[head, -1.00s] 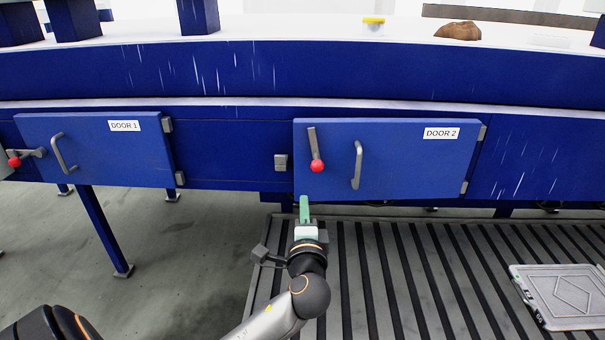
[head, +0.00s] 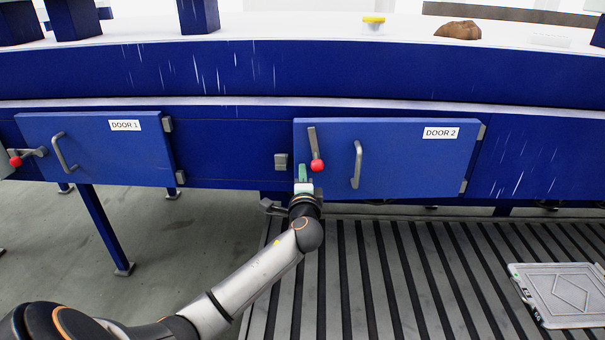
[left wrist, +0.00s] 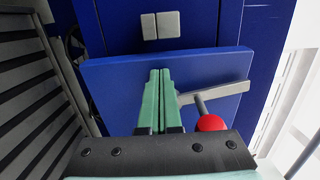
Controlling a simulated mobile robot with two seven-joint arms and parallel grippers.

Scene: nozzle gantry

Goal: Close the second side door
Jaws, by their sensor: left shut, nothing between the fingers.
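The second side door (head: 400,155), labelled DOOR 2, is a blue panel hinged at its right edge. Its left edge appears to stand a little out from the frame. The latch keeper (head: 281,161) is on the frame to the left. My left gripper (head: 302,170) has green fingers, shut and empty, in front of the door's lower left part. In the left wrist view the fingers (left wrist: 160,75) overlap the door (left wrist: 110,85); contact cannot be told. My right gripper is out of view.
DOOR 1 (head: 90,150) is to the left, with its own handle and red-knobbed lever. A slatted platform (head: 400,280) lies below, with a grey flat case (head: 560,290) at its right. A brown lump (head: 458,30) and a yellow-topped item (head: 373,22) are on the white top.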

